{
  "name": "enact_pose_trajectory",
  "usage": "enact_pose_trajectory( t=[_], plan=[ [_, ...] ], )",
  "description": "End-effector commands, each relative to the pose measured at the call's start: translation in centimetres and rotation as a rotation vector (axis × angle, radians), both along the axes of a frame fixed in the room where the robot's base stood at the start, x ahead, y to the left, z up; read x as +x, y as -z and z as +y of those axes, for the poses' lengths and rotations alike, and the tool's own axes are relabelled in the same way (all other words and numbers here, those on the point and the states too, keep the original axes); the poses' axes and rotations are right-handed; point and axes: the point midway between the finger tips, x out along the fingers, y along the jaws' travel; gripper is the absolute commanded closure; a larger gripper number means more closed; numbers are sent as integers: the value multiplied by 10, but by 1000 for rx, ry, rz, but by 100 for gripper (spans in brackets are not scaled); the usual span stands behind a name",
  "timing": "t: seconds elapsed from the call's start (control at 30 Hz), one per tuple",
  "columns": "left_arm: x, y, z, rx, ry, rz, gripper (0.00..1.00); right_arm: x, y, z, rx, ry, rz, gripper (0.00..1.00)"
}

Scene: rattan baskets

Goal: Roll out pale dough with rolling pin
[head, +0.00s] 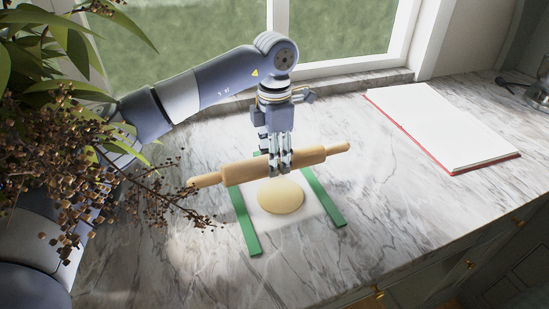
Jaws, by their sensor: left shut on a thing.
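A wooden rolling pin (235,173) lies crosswise in the head view, its handles pointing left and right. My left gripper (280,167) points down from above and is shut on the middle of the rolling pin. The pale dough (281,197) is a round, smooth disc just in front of the pin. It lies on a white sheet (313,208) between two green strips (243,222). The pin spans across the strips at their far part; whether it touches them or hovers slightly is hard to tell. My right gripper is not in view.
An open book with blank pages and a red cover edge (440,125) lies on the marble counter (380,215) at the right. A leafy plant with dried berry sprigs (75,150) covers the left side. A window (335,35) is behind. The counter right of the strips is clear.

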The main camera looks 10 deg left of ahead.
Motion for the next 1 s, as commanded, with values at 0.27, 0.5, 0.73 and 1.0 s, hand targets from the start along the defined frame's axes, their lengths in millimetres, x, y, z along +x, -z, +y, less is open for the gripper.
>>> enact_pose_trajectory(
  t=[0.27,0.5,0.73,1.0],
  plan=[
    [0,-26,-1,-2,0,-2,80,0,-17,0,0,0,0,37],
    [0,-44,0,-1,0,-2,80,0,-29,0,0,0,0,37],
    [0,-52,0,-1,0,-2,80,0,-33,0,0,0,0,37],
    [0,-51,0,-2,0,-1,80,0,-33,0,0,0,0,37]
  ],
)
